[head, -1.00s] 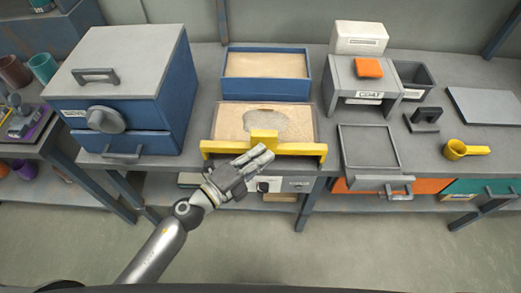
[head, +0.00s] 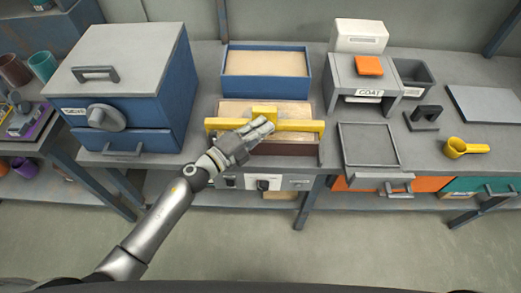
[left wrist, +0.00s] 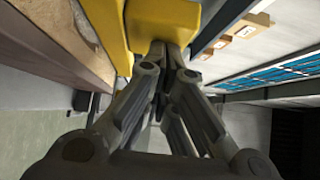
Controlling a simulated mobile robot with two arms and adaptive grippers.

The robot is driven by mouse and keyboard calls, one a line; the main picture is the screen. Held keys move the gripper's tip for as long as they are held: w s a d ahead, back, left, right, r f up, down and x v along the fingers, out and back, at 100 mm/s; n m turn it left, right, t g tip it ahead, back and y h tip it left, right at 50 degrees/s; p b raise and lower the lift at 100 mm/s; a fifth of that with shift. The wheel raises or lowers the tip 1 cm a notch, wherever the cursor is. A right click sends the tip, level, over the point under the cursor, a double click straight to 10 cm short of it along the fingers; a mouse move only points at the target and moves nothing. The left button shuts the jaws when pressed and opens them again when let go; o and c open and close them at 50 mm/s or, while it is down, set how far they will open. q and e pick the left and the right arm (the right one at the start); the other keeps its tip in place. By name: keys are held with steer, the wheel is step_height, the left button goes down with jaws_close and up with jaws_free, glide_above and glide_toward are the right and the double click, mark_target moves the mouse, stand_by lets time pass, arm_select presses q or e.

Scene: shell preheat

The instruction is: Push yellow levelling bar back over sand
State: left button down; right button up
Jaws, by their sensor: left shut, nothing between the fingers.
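The yellow levelling bar (head: 298,126) lies across the middle of the sand box (head: 305,148), with a raised yellow block at its centre. Sand (head: 290,107) shows behind the bar and a strip shows in front of it. My left gripper (head: 268,126) is shut and empty, with its fingertips at the front of the central block. In the left wrist view the shut fingertips (left wrist: 165,50) meet or nearly meet the yellow bar (left wrist: 165,20). My right gripper is not in view.
A blue-rimmed sand tray (head: 265,64) stands behind the sand box. A blue oven-like cabinet (head: 130,90) is to the left. A grey stand (head: 362,85) and a grey framed plate (head: 368,145) are to the right, with a yellow scoop (head: 465,148) farther right.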

arm_select(q)
steer(key=w+b, duration=0.4)
steer(key=w, duration=0.8)
steer(key=shift+w+f, duration=0.1)
steer(key=shift+w, duration=0.8)
steer(key=shift+a+r, duration=0.1)
steer(key=shift+r, duration=0.2)
